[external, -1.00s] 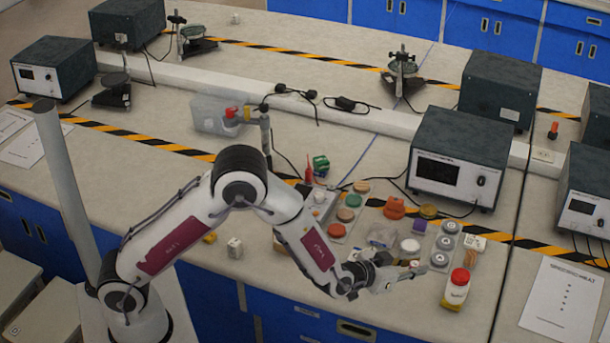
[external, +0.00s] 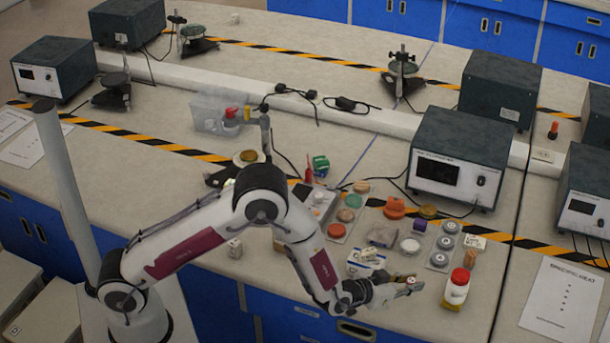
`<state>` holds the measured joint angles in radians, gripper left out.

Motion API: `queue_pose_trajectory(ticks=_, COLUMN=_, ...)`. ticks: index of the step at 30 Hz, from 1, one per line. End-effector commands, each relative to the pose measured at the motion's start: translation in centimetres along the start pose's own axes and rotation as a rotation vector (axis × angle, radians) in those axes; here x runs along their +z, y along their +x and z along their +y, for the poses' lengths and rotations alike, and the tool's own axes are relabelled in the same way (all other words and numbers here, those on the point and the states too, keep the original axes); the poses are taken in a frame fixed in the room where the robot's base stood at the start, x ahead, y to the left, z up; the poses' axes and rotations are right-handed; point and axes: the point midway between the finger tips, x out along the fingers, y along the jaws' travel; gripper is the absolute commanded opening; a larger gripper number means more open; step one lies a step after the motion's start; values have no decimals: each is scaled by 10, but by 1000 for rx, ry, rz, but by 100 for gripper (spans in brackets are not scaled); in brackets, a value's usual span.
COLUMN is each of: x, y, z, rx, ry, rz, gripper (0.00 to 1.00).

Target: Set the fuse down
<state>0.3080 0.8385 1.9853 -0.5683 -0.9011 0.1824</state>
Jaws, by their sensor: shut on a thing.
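My gripper (external: 405,286) is at the front of the bench, in front of the group of small parts. It is shut on a small pale thing with a reddish mark, which I take to be the fuse (external: 411,281). The fuse is very small here, and the fingers hide part of it. I cannot tell whether it touches the bench top (external: 420,300) or is held just above it.
A white bottle with a red cap (external: 457,288) stands close right of my gripper. A tray of grey discs (external: 444,244), a white round lid (external: 410,246) and a blue-and-white box (external: 366,262) are behind it. A grey instrument (external: 458,160) stands farther back.

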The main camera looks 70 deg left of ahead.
Motion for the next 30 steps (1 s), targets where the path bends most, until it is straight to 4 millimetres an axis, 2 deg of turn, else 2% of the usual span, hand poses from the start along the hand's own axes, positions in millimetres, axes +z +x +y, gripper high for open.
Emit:
queue_pose_trajectory(ticks=10, x=2, y=1, z=0, rx=0, ry=1, rz=0, gripper=1)
queue_pose_trajectory(ticks=22, x=31, y=12, z=0, rx=0, ry=1, rz=-1, gripper=1)
queue_pose_trajectory(ticks=30, x=34, y=14, z=0, rx=0, ry=0, rz=1, gripper=1)
